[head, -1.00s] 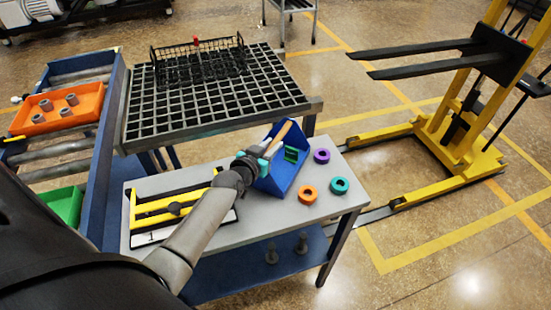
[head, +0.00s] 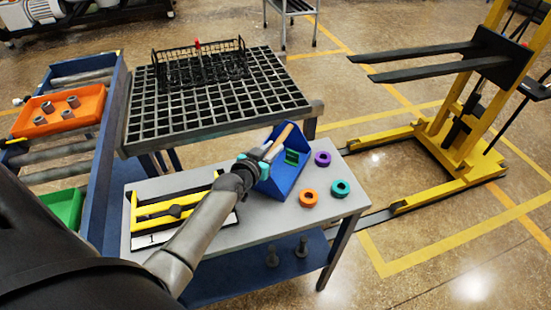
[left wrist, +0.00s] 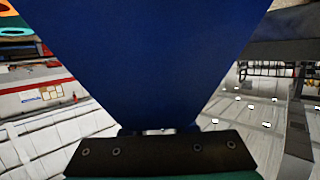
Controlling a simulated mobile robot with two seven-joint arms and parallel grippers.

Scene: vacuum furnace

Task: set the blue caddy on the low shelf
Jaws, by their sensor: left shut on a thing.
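The blue caddy (head: 285,180) is an open blue tray with a light wooden handle bar (head: 283,134) and a green item (head: 292,156) inside. It is at the right part of the grey bench top, looking slightly tilted; I cannot tell whether it touches the top. In the left wrist view the caddy's blue wall (left wrist: 150,60) fills the middle, right in front of the gripper. The low shelf (head: 235,275) is the blue board under the bench top, partly hidden by my arm. My right gripper is out of view.
Purple (head: 322,158), teal (head: 340,188) and orange (head: 309,198) rings lie right of the caddy. A yellow-handled fixture (head: 165,212) is left of it. Two grey posts (head: 301,246) stand on the low shelf. A black grid table (head: 215,110) is behind; a yellow lift (head: 465,150) stands right.

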